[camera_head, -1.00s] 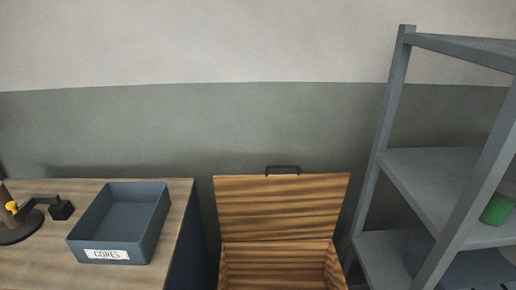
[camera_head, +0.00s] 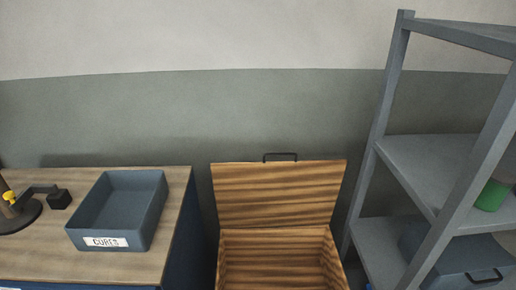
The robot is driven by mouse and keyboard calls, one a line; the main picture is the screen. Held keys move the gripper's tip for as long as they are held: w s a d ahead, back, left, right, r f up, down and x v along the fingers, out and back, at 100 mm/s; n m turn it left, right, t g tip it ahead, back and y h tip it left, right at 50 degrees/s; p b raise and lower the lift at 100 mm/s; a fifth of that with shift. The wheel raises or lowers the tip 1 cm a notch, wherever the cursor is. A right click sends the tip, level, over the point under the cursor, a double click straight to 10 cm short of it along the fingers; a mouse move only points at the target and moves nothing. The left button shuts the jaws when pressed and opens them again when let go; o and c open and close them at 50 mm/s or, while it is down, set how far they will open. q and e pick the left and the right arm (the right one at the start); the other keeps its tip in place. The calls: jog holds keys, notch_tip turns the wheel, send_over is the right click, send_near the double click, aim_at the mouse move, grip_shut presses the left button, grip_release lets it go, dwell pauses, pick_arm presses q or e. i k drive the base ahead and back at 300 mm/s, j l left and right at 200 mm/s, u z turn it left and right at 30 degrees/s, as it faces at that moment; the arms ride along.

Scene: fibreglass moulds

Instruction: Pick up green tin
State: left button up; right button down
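A green tin (camera_head: 492,195) stands on the middle shelf of the grey rack at the right of the head view. It is partly hidden behind the rack's front upright. Neither of my grippers is in view.
The grey rack (camera_head: 395,85) has uprights in front of its shelves. A blue-grey box with a dark handle (camera_head: 470,268) sits on its lower shelf. An open wooden chest (camera_head: 278,195) stands mid-view. A workbench (camera_head: 40,240) at left bears an empty blue-grey tray (camera_head: 140,228) and a dark stand with a yellow knob (camera_head: 22,212).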

aim_at(499, 184)
jog(key=k+l+z, duration=0.1)
jog(key=z, duration=1.35)
jog(key=k+l, duration=0.05)
